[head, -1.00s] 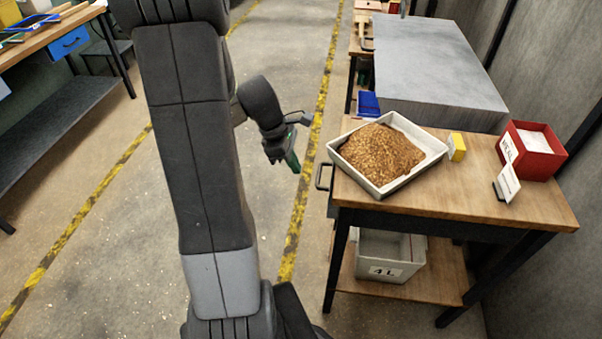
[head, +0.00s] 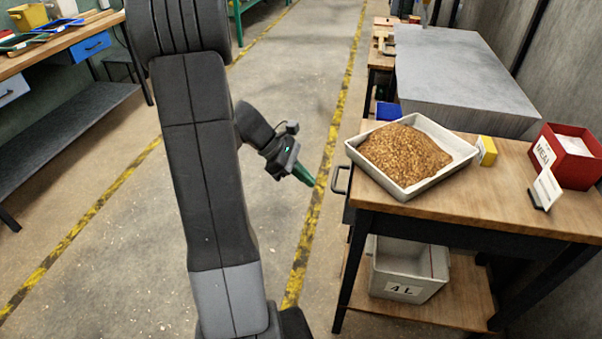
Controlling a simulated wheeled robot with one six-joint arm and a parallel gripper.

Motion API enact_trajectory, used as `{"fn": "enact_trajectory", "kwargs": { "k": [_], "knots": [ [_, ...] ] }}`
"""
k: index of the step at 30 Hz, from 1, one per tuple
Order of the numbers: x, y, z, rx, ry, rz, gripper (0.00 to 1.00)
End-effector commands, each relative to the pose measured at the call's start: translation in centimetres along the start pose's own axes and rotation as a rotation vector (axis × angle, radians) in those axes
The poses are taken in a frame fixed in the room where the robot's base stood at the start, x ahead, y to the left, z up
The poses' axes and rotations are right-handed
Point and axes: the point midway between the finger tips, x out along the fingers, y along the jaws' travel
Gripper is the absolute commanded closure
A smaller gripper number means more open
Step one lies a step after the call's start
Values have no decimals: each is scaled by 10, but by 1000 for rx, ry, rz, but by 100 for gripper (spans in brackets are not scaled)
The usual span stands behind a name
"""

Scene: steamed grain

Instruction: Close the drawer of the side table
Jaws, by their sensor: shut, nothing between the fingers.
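The side table (head: 520,216) stands at the right, with a wooden top and a dark frame. Its drawer (head: 348,214) faces left, and a dark loop handle (head: 340,180) sticks out there. Little of the drawer front shows, and the tabletop and tray cover the rest, so I cannot tell how far it is out. My gripper (head: 309,181) has green fingers, shut and empty. It is left of the handle in the picture, apart from it, with the fingertips pointing right and down.
A white tray (head: 440,182) of brown grain sits on the tabletop's left part, beside a yellow box (head: 486,151), a red bin (head: 570,160) and a label stand (head: 546,188). A grey bin (head: 408,270) is on the lower shelf. The floor left of the table is clear.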

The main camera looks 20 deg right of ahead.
Motion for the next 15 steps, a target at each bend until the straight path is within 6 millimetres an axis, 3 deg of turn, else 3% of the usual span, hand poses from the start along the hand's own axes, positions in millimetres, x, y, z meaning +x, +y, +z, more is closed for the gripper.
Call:
{"fn": "enact_trajectory", "kwargs": {
  "k": [1, 7, 15],
  "knots": [
    [14, -1, -1, 0, -2, -6, 100],
    [56, -1, -1, 0, 0, -6, 100],
    [74, 0, 24, 2, 1, -1, 100]
  ]
}}
